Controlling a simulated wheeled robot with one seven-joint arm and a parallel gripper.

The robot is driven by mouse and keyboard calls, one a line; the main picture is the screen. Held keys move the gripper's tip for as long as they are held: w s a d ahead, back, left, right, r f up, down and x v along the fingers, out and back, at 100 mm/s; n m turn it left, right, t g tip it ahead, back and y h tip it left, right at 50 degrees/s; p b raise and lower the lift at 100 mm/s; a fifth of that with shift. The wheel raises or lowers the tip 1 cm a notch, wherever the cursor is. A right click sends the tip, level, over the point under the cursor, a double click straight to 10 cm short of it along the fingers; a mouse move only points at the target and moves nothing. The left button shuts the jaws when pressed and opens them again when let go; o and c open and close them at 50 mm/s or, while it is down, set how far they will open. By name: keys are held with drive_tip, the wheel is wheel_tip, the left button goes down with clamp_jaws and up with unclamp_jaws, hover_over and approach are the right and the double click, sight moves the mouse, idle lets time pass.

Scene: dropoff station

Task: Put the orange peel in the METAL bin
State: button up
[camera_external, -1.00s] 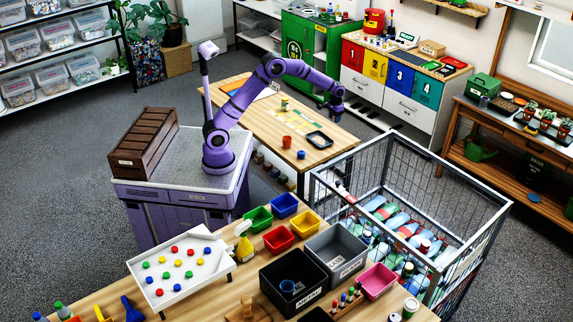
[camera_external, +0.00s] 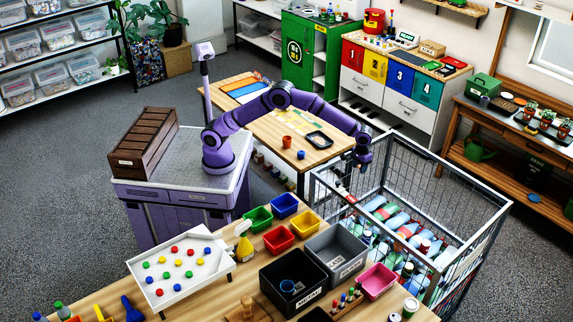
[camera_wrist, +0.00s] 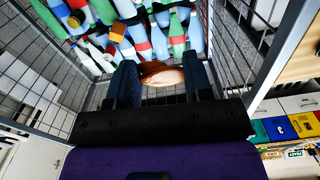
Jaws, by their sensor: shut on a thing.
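My gripper (camera_external: 357,162) is over the near left part of the wire cage in the external view. In the wrist view its two dark fingers (camera_wrist: 161,82) are shut on the orange peel (camera_wrist: 162,74), a rounded orange-brown piece. The peel cannot be made out in the external view. The metal bin (camera_external: 264,282) is a black open box with a METAL label on the front table, nearer the camera than my gripper. A bluish cup-like thing lies in it.
The wire cage (camera_external: 462,238) holds several bottles. Small coloured bins, a pink bin (camera_external: 378,280) and a white tray (camera_external: 185,268) share the table.

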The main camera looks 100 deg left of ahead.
drive_tip(key=d, duration=0.5)
drive_tip(key=s+d, duration=0.1)
drive_tip(key=d, duration=0.5)
drive_tip(key=s+d, duration=0.1)
drive_tip(key=d, duration=0.4)
drive_tip(key=shift+s+d, duration=0.25)
drive_tip(key=shift+d, duration=0.05)
drive_tip(key=s+d, duration=0.3)
drive_tip(key=d, duration=0.4)
drive_tip(key=s+d, duration=0.3)
drive_tip(key=d, duration=0.4)
drive_tip(key=n, duration=0.1)
hover_over(293, 280)
drive_tip(key=d, duration=0.2)
wheel_tip(293, 280, down, 21)
drive_tip(key=shift+w+f, duration=0.1)
drive_tip(key=shift+f, duration=0.05)
drive_tip(key=shift+f, duration=0.15)
drive_tip(key=o, duration=0.9)
